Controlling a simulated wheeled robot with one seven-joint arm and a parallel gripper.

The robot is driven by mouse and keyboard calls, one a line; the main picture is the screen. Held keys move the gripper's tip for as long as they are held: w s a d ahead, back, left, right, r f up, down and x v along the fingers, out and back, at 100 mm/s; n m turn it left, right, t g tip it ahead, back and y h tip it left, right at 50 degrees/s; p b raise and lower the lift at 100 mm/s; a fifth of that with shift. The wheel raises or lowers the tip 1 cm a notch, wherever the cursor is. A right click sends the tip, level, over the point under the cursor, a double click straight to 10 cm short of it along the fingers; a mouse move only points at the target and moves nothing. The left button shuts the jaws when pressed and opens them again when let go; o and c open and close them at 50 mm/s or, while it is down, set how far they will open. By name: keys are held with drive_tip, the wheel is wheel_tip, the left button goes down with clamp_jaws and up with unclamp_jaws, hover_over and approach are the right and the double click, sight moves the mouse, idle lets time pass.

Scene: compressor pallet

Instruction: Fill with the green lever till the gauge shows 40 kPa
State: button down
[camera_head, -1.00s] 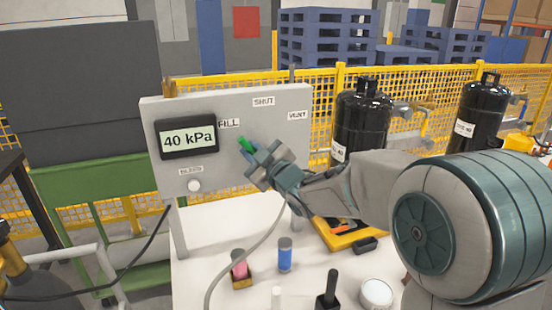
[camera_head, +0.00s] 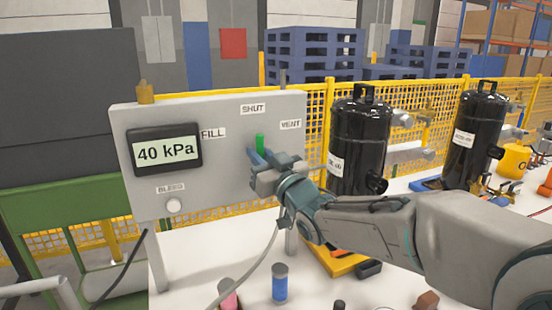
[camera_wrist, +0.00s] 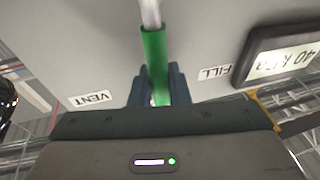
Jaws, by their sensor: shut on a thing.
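The gauge (camera_head: 165,152) on the grey panel reads 40 kPa; it also shows upside down in the wrist view (camera_wrist: 282,58). The green lever (camera_head: 260,142) stands about upright, its tip toward the SHUT label (camera_head: 253,109), between the FILL label (camera_head: 213,133) and the VENT label (camera_head: 290,124). My gripper (camera_head: 262,160) is at the lever. In the wrist view the green handle (camera_wrist: 155,55) runs between the two dark fingers (camera_wrist: 158,88), which are shut on it. The lever's pivot is hidden behind my gripper in the head view.
A BLEED knob (camera_head: 173,205) sits below the gauge. Black tanks (camera_head: 357,140) stand right of the panel. A blue cylinder (camera_head: 280,283) and a pink one (camera_head: 228,293) stand on the white table in front. A grey hose hangs below my wrist.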

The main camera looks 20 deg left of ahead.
drive_tip(key=shift+f, duration=0.2)
drive_tip(key=c, duration=1.4)
unclamp_jaws()
drive_tip(key=shift+r, duration=0.1)
drive_tip(key=v, duration=1.3)
drive_tip(key=shift+s+d, duration=0.25)
drive_tip(key=shift+d, duration=0.05)
drive_tip(key=shift+d, duration=0.1)
